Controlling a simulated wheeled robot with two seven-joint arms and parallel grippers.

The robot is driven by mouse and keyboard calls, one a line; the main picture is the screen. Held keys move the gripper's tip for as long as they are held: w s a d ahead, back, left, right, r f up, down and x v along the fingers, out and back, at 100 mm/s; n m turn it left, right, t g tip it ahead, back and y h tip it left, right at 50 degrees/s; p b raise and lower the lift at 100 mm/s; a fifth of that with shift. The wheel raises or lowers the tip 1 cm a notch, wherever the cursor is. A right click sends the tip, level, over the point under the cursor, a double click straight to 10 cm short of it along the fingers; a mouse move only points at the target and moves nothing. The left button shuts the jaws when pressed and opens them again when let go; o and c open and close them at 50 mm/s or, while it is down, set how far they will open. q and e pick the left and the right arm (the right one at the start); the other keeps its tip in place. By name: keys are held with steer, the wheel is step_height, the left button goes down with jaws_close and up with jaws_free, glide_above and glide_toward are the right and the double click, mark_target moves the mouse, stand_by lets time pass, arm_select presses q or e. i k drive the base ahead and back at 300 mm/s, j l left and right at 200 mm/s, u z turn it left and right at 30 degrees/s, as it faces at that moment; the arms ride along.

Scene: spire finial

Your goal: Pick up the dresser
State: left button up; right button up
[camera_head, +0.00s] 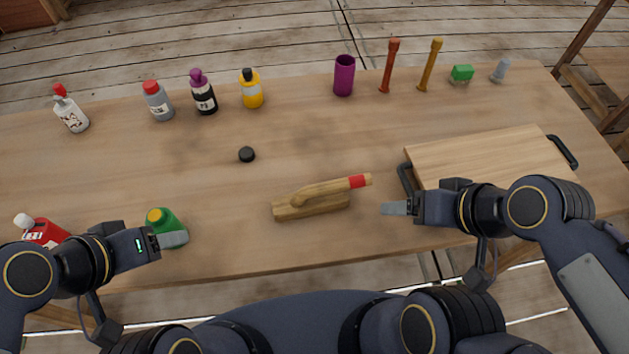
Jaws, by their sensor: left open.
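The dresser (310,207) is a wooden tool lying on the workbench, left of the cutting board. It has a flat blocky body and a round handle with a red band, pointing right. My right gripper (394,208) is just right of the handle's end, apart from it in the picture, with nothing seen in it; its finger gap cannot be made out.
The wooden workbench (330,130) has a clear middle except a small black puck (247,154). Several bottles line the back left. A purple cup (344,76) and upright tools stand at the back right. A board with black handles (490,158) lies right. A red bottle (42,232) is front left.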

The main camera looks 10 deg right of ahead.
mark_target(324, 198)
steer(key=j, duration=0.4)
steer(key=k+j+z, duration=0.1)
steer(key=j, duration=0.35)
steer(key=k+j, duration=0.15)
steer(key=j, duration=0.25)
steer(key=z, duration=0.05)
